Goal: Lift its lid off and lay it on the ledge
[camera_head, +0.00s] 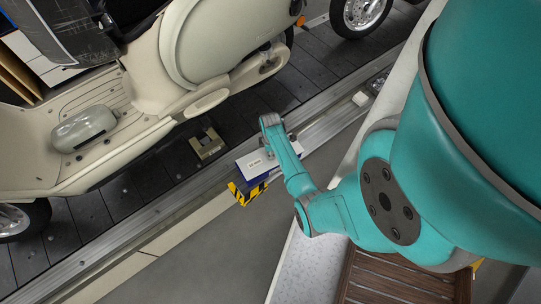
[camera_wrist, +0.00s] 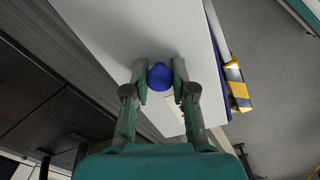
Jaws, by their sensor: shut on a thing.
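A white lid (camera_head: 257,166) tops a blue box (camera_head: 252,180) beside the slat conveyor, partly hidden behind my arm. The white lid (camera_wrist: 135,25) fills the upper middle of the wrist view, with a blue knob (camera_wrist: 160,76) standing on it. My gripper (camera_wrist: 160,74) is shut on this knob, one finger on each side. A strip of blue (camera_wrist: 217,50) shows along the lid's right edge. I cannot tell whether the lid is apart from the box. Which surface is the ledge is not clear; a long metal rail (camera_head: 150,216) runs along the conveyor.
A cream scooter (camera_head: 150,90) stands on the dark slats (camera_head: 130,190). A small beige block (camera_head: 207,146) with a dark recess lies on the slats left of the box. A yellow-and-black striped piece (camera_head: 247,192) adjoins the box's front. A brown slatted surface (camera_head: 400,280) lies lower right.

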